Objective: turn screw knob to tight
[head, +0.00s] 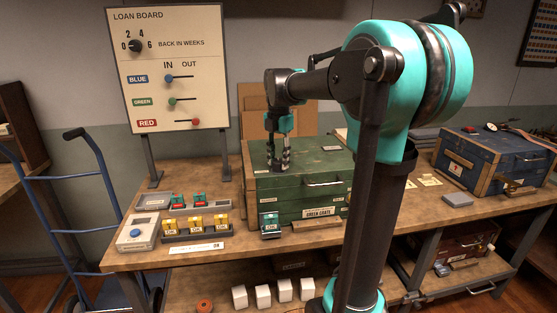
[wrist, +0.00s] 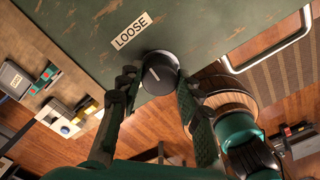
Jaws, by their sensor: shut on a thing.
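The screw knob (wrist: 161,72) is a round black knob with a pale pointer line, on the worn green lid of the green crate (head: 268,202). A "LOOSE" label (wrist: 131,31) is on the lid beside it; I see no "tight" label in the wrist view. My gripper (head: 277,166) points down onto the left part of the lid. In the wrist view, the gripper's fingers (wrist: 158,84) are on both sides of the knob, shut on it.
A loan board (head: 168,70) stands behind the bench at left. A tray of yellow tagged blocks (head: 196,226), a box with a blue button (head: 137,233) and a teal tagged block (head: 269,222) are left and in front of the crate. A blue crate (head: 490,165) stands at right.

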